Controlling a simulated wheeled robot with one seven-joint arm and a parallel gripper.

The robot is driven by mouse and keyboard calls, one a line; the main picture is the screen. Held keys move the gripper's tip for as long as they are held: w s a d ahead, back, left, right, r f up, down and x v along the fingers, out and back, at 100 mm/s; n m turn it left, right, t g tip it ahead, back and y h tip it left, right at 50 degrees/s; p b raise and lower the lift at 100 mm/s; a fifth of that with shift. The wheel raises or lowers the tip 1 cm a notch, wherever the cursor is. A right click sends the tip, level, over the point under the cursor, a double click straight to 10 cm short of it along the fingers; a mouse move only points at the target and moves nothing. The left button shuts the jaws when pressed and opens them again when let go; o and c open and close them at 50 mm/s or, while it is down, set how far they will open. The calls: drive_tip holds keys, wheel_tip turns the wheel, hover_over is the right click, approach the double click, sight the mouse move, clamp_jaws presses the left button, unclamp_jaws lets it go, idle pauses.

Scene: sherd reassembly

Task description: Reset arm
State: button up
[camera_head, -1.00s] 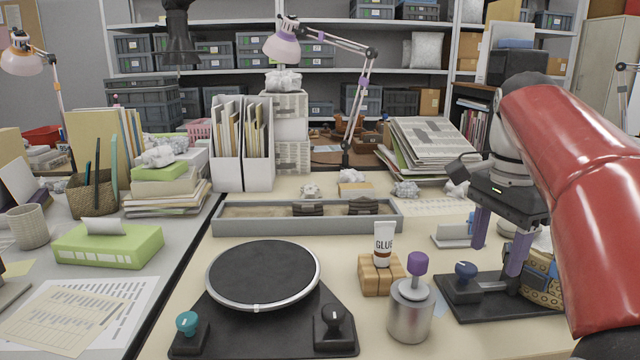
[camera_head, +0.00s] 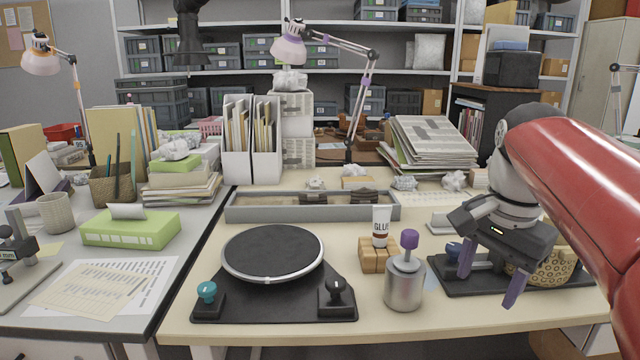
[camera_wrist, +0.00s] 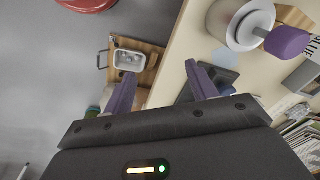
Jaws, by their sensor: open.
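My gripper (camera_head: 490,280) is at the right of the table in the head view, with its two purple fingers apart and nothing between them. It hangs in front of a black clamp stand (camera_head: 440,286) that carries a yellow patterned pottery piece (camera_head: 556,268), partly hidden by my gripper and arm. In the wrist view my gripper's fingers (camera_wrist: 160,90) are spread over the table's edge, with the floor to the left.
A metal pot with a purple knob (camera_head: 404,285) stands left of my gripper. A glue tube (camera_head: 381,226) stands in a wooden block (camera_head: 378,256). A black turntable (camera_head: 272,252) is further left. A long grey tray (camera_head: 270,213) lies behind. The table's front edge is clear.

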drive_tip(key=s+a+f+n+t, duration=0.2)
drive_tip(key=s+a+f+n, duration=0.2)
drive_tip(key=f, duration=0.3)
drive_tip(key=s+a+f+n+t, duration=0.2)
drive_tip(key=s+a+f+n, duration=0.2)
drive_tip(key=s+f+n, duration=0.3)
drive_tip(key=shift+a+f, duration=0.2)
drive_tip(key=shift+f, duration=0.2)
